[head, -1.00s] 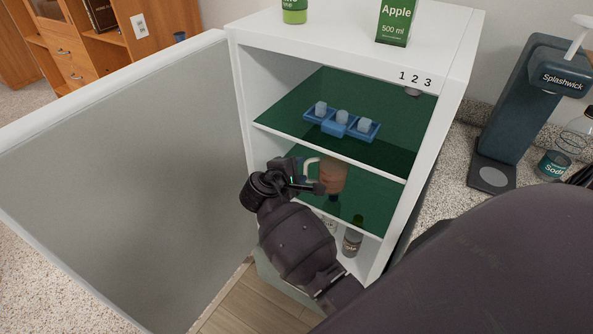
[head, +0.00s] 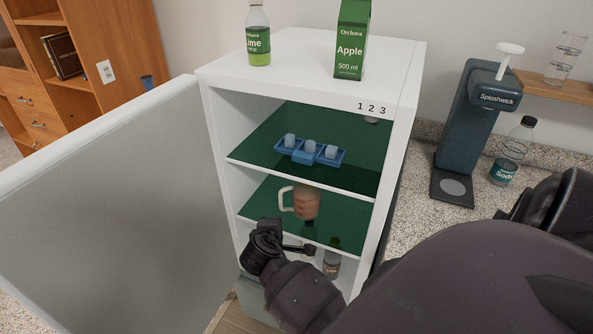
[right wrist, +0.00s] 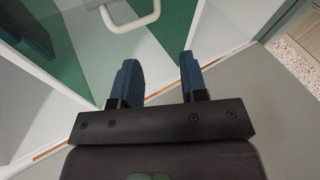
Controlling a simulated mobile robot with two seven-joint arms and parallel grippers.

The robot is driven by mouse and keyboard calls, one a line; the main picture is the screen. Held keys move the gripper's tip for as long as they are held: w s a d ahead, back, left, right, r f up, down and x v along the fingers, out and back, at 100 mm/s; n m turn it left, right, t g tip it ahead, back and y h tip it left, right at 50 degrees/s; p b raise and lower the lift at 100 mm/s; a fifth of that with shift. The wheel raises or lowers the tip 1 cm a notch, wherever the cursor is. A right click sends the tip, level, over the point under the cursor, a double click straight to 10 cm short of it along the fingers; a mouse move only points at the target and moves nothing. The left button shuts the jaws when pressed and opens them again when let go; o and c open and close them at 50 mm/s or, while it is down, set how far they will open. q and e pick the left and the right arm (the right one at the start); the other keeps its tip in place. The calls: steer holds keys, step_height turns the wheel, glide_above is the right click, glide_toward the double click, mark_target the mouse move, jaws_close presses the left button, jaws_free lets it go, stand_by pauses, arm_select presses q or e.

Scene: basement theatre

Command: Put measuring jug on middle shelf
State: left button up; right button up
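The measuring jug (head: 306,204), with a pale handle and pinkish-orange contents, stands upright on the middle green shelf (head: 262,207) of the open cabinet. Its handle points left. My right gripper (head: 283,238) is in front of and below the jug, clear of the handle. In the right wrist view, the fingers of my right gripper (right wrist: 160,82) are apart with nothing between them. The jug's handle (right wrist: 130,20) shows there beyond the fingertips. My left gripper is not in view.
A blue ice tray (head: 310,152) sits on the upper shelf. A small bottle (head: 332,262) stands below. The open door (head: 110,190) flanks the left. A lime bottle (head: 259,35) and apple carton (head: 351,40) stand on top. A dispenser (head: 467,125) and soda bottle (head: 512,150) are right.

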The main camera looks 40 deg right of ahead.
steer(key=s+a+f+m+t+y, duration=0.2)
steer(key=s+a+m+y, duration=0.1)
steer(key=s, duration=0.6)
steer(key=s+a+f+m+t+y, duration=0.2)
steer(key=s+y, duration=0.4)
steer(key=s, duration=0.3)
steer(key=a+f+m, duration=0.1)
steer(key=a+m, duration=0.1)
steer(key=shift+s+a+f+m+t, duration=0.25)
steer(key=shift+s+m+t, duration=0.05)
steer(key=shift+w+a, duration=0.1)
